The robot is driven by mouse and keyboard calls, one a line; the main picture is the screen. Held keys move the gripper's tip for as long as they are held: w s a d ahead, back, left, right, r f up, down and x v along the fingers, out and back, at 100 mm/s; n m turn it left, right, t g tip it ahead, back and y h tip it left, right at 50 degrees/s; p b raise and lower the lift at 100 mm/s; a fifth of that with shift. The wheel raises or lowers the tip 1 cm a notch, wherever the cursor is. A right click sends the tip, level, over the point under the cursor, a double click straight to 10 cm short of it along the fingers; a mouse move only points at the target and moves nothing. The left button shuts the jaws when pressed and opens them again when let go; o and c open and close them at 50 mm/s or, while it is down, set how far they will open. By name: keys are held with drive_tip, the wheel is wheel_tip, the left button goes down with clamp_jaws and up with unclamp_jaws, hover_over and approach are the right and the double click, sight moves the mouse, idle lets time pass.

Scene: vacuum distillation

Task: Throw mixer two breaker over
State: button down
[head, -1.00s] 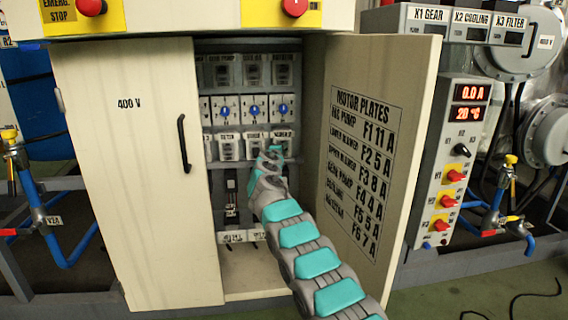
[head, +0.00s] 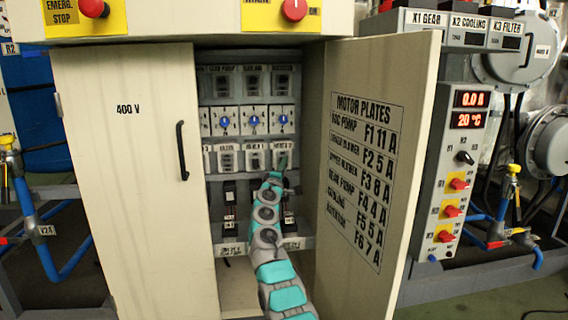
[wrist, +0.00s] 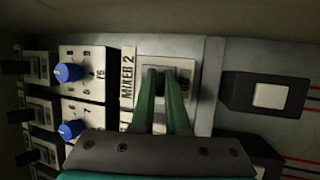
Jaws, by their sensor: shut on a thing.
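The mixer two breaker (wrist: 186,72) is at the top middle of the wrist view, beside its upright "MIXER 2" label (wrist: 127,78). My gripper (wrist: 162,74) has its two green fingers close together over the breaker's middle, shut on its toggle. The fingers hide most of the toggle, so I cannot tell its position. In the head view my gripper (head: 282,163) reaches into the open cabinet at the right end of the lower breaker row, and its tips are too small to make out there.
The open right door (head: 375,270) with the motor plates list stands close to the right of my arm. The closed 400 V door (head: 130,190) is on the left. Blue knobs (wrist: 69,72) are beside the breaker, and a dark block with a pale square (wrist: 271,95) is opposite.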

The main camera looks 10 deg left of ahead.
drive_tip(key=shift+f, duration=0.15)
idle(0.3)
drive_tip(key=c, duration=1.2)
unclamp_jaws()
drive_tip(key=shift+w, duration=0.1)
drive_tip(key=shift+f, duration=0.1)
